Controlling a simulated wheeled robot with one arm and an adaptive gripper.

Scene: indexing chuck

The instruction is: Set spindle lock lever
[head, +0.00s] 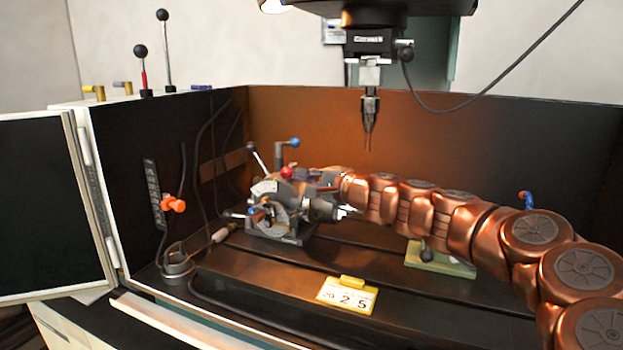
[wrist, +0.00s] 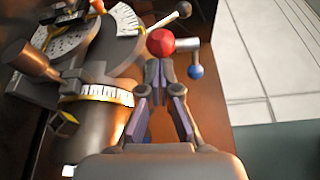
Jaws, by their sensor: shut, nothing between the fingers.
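The indexing chuck (head: 272,222) stands on the machine table, with graduated dials (wrist: 108,93) visible in the wrist view. A red ball knob (head: 286,172) is on its upper side; it also shows in the wrist view (wrist: 161,42). A lever with a blue ball (head: 295,142) stands behind it; this ball also shows in the wrist view (wrist: 195,71). Which one is the spindle lock lever is not marked. My gripper (wrist: 163,68) is shut and empty. Its fingertips are right by the red knob; whether they touch it, I cannot tell.
A drill chuck (head: 369,108) hangs above and right of the device. A yellow number plate (head: 347,295) lies on the front of the table. Orange knob (head: 173,204) and cables are on the left wall. A green plate (head: 440,259) lies below my arm.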

